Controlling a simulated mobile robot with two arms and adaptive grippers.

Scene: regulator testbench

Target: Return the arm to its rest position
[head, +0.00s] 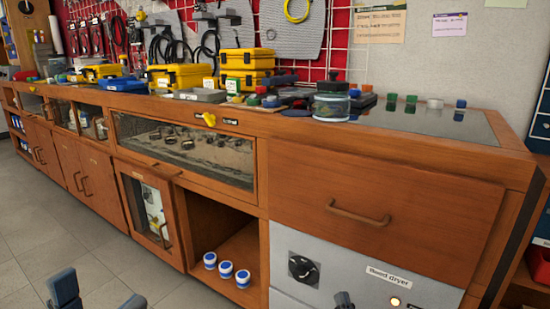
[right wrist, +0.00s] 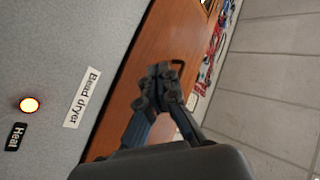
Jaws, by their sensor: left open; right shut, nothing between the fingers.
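My left gripper (head: 98,288) is at the bottom left of the head view, its two dark fingers spread apart with only floor visible between them. My right gripper (head: 343,299) barely shows at the bottom edge, in front of the bead dryer. In the right wrist view my right gripper (right wrist: 165,72) has its fingertips together with nothing held. Behind it in that view are the grey dryer panel (right wrist: 60,60) and a wooden bench front (right wrist: 160,45). Most of both arms is out of view.
The wooden bench (head: 385,205) runs across the head view. The bead dryer (head: 340,285) sits below its right drawer. Several white-and-blue jars (head: 226,269) stand in an open cubby. A lidded glass jar (head: 331,105) and yellow cases (head: 245,60) are on top. The tiled floor (head: 55,250) is clear at left.

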